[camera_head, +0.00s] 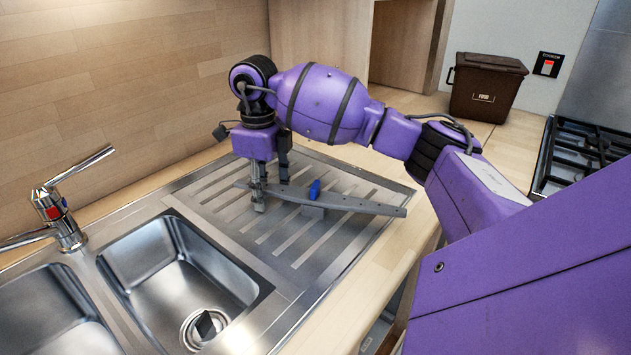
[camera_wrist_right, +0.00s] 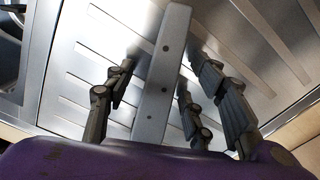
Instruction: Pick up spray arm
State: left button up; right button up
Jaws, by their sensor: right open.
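The spray arm (camera_head: 355,202) is a long, flat grey bar with a blue piece (camera_head: 314,190) near its middle. It lies across the ribbed drainboard, left of the cooker. My right gripper (camera_head: 270,190) points down over the bar's left part, with fingers on both sides of it. In the right wrist view the grey bar (camera_wrist_right: 160,85) runs between the open fingers, with small holes along it. A gap shows between bar and fingers there; contact is hard to judge. My left gripper is out of view.
The steel drainboard (camera_head: 215,190) joins a sink bowl (camera_head: 180,262) and a tap (camera_head: 62,215) at left. A brown food bin (camera_head: 485,88) stands at the back right, beside the gas hob (camera_head: 585,150). A wooden wall rises behind the sink.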

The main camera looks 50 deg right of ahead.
grip_shut()
jog(key=shift+r, duration=0.15)
